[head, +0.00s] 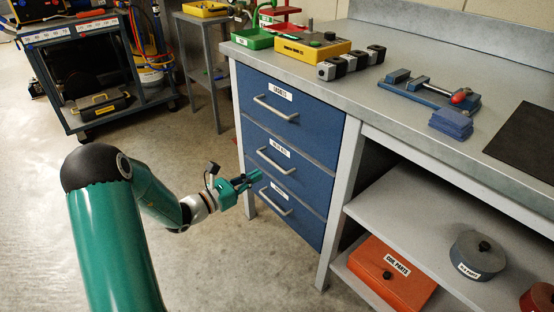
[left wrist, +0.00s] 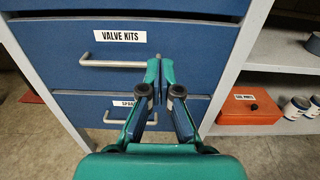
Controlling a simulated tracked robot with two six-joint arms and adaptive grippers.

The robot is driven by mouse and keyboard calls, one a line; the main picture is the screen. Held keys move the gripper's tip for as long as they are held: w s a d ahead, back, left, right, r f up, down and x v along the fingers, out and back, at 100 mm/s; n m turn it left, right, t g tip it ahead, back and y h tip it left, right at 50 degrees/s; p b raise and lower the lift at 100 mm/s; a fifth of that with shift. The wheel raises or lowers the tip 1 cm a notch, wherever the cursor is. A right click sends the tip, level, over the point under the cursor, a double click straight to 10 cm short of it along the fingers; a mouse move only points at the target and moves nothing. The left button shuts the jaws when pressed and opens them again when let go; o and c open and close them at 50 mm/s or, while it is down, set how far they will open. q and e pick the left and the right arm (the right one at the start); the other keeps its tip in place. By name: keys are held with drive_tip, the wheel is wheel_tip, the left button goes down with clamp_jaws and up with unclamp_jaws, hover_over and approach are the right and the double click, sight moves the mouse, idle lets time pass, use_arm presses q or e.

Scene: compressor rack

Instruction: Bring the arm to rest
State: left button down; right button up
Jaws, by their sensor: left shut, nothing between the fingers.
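My left arm comes in from the left in the head view, green with a black joint. Its left gripper (head: 254,178) is shut and empty, in front of the drawer unit by the middle and lower drawers. In the left wrist view the left gripper (left wrist: 160,64) has its fingertips together over the front of the drawer labelled VALVE KITS (left wrist: 35,45), right of its handle (left wrist: 112,63). I cannot tell whether the fingers touch the drawer front. All the blue drawers look closed. My right gripper is not in view.
The workbench (head: 400,100) carries a yellow box (head: 298,48), black blocks and a blue vise (head: 425,88). Its shelves hold an orange box (head: 392,275) and a round grey tin (head: 478,255). A blue cart (head: 90,75) stands back left.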

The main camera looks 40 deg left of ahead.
use_arm(q)
drive_tip(key=s+d+f+m+g+h, duration=0.2)
drive_tip(key=d+f+m+g+h, duration=0.35)
drive_tip(key=d+f, duration=0.65)
drive_tip(key=s+d+f+m+g+y, duration=0.2)
drive_tip(key=s+d+f+m+g, duration=0.4)
drive_tip(key=s+d+f+m, duration=0.45)
drive_tip(key=s+d+f+m+g+y, duration=0.3)
drive_tip(key=s+d+f+m+g, duration=0.35)
drive_tip(key=d+m, duration=0.7)
wheel_tip(320, 180, up, 33)
drive_tip(key=a+m+p, duration=0.2)
drive_tip(key=p, duration=3.1)
drive_tip(key=shift+m+t+h+p, duration=0.3)
drive_tip(key=shift+m+t+h, duration=0.05)
drive_tip(key=shift+t, duration=0.05)
drive_tip(key=shift+a, duration=0.1)
